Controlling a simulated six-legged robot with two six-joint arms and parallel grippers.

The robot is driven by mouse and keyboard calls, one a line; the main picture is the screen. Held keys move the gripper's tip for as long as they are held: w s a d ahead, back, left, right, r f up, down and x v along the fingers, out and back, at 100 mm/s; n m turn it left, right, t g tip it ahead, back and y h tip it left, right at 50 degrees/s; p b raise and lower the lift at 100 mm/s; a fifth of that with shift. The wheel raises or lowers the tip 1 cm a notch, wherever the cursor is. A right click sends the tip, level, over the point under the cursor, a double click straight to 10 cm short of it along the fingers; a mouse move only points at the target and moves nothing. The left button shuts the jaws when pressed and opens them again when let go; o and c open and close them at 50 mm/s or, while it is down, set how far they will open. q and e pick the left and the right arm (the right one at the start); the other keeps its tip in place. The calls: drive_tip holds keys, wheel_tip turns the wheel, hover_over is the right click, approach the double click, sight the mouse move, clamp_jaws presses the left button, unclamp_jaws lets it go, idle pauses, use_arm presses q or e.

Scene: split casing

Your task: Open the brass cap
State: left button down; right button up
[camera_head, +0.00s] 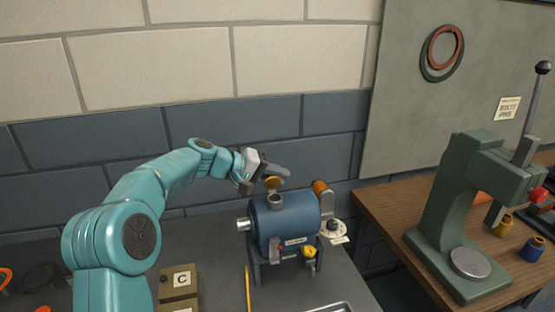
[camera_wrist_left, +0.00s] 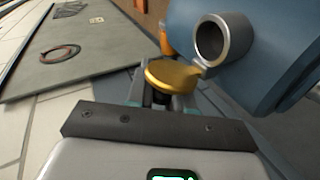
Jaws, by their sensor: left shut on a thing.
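The brass cap (camera_head: 272,182) is a round gold disc above the short grey neck (camera_head: 275,201) on top of the blue casing (camera_head: 285,222). In the left wrist view the cap (camera_wrist_left: 172,74) is tilted away beside the open neck (camera_wrist_left: 222,40), whose dark bore shows. A small tab at the cap's edge reaches toward the neck's rim. My left gripper (camera_head: 267,177) is shut on the cap, above the casing. In the left wrist view its fingers (camera_wrist_left: 160,97) are partly hidden under the cap. My right gripper is in neither view.
The casing stands on a dark bench with an orange knob (camera_head: 320,187) at its right end. A green press (camera_head: 450,220) stands on the wooden table to the right.

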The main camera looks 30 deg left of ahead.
use_arm(q)
drive_tip(key=n+p, duration=0.1)
drive_tip(key=p, duration=0.1)
drive_tip(key=n+g+h+p, duration=0.1)
drive_tip(key=p, duration=0.2)
drive_tip(key=shift+w+a, duration=0.3)
drive_tip(key=shift+a, duration=0.05)
drive_tip(key=shift+w+a+f+n+g+h+p, duration=0.15)
drive_tip(key=shift+f+n+g+h+p, duration=0.5)
drive_tip(key=shift+n+p, duration=0.5)
drive_tip(key=shift+h, duration=0.25)
drive_tip(key=c, duration=1)
unclamp_jaws()
drive_tip(key=shift+f, duration=0.1)
